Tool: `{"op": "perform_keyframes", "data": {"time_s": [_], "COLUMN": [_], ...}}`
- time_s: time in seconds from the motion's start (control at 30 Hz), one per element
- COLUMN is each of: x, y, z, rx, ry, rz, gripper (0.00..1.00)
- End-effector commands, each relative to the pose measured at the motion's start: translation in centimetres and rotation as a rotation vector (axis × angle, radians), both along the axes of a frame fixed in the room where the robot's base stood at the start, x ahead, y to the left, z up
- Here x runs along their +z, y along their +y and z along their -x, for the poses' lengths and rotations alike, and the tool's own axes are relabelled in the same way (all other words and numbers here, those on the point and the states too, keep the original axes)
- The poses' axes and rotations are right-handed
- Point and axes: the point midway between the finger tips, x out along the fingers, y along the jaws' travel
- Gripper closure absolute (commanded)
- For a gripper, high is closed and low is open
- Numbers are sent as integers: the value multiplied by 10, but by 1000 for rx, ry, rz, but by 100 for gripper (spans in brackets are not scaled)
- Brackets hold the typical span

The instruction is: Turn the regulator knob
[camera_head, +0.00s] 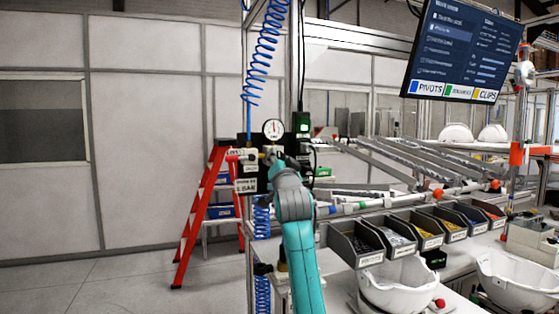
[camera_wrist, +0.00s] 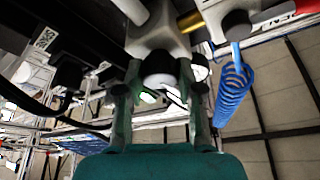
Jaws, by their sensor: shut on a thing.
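The regulator is a pale body (camera_wrist: 165,28) at the top of the wrist view, with a round dark knob (camera_wrist: 159,66) under it. My gripper (camera_wrist: 159,72) has one finger on each side of the knob and is closed on it. In the head view my gripper (camera_head: 271,157) reaches the regulator just below the round white pressure gauge (camera_head: 273,129). There my own wrist and arm largely hide the knob. Its marking and turn angle cannot be read.
Blue coiled hoses (camera_head: 262,60) hang above and below the regulator, and one (camera_wrist: 234,90) runs close to the right finger. A red stepladder (camera_head: 203,205) stands left. Grey part bins (camera_head: 357,241) and white helmet shells (camera_head: 398,284) are on the right. Floor at left is clear.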

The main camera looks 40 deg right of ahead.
Motion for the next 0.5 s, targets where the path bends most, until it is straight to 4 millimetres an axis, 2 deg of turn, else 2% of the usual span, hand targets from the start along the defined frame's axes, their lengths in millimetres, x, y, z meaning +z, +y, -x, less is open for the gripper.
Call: {"op": "perform_keyframes", "data": {"time_s": [0.5], "x": [1], "y": [1], "z": [-1], "rx": [1], "ry": [-123], "rz": [-433], "gripper": [98]}}
